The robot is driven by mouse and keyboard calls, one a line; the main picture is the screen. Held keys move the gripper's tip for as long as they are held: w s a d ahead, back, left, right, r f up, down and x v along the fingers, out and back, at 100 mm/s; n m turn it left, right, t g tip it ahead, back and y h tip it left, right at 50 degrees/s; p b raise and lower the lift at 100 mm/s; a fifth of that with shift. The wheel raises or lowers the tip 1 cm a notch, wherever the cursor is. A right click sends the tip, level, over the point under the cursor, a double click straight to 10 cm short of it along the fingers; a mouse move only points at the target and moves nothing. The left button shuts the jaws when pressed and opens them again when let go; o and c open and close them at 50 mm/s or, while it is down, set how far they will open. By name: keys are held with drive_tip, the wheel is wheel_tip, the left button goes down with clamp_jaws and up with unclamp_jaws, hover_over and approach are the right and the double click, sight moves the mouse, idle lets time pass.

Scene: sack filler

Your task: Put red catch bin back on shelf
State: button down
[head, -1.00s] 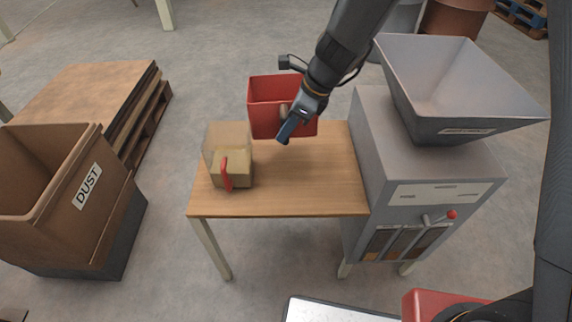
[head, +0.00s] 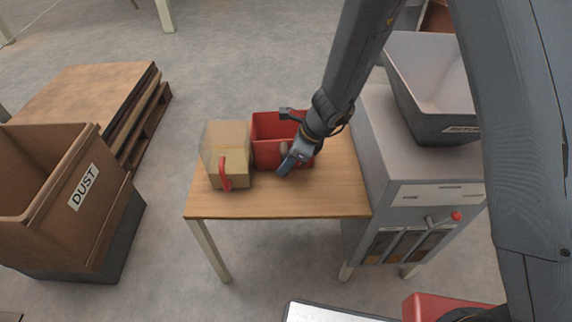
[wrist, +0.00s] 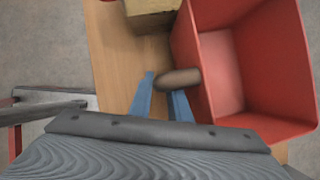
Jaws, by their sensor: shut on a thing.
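The red catch bin (head: 268,152) is an open box, upright, over the back middle of the wooden table (head: 280,202). I cannot tell whether its base touches the tabletop. My gripper (head: 287,164) is shut on the bin's brown handle at its front. In the wrist view the blue fingertips (wrist: 160,98) meet the handle (wrist: 178,79), and the bin (wrist: 225,65) looks empty. The gripper and arm hide the bin's right front part. No shelf is clearly seen.
A yellowish box with a clear upper part and a red handle (head: 224,172) stands close to the bin's left. A grey machine with a hopper (head: 425,85) borders the table's right. The table's front strip is clear. A brown DUST bin (head: 45,215) stands left on the floor.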

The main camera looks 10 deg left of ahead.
drive_tip(key=c, duration=1.7)
unclamp_jaws()
drive_tip(key=shift+o, duration=0.2)
drive_tip(key=p+v, duration=0.1)
drive_tip(key=v, duration=1.1)
drive_tip(key=shift+s+f, duration=0.1)
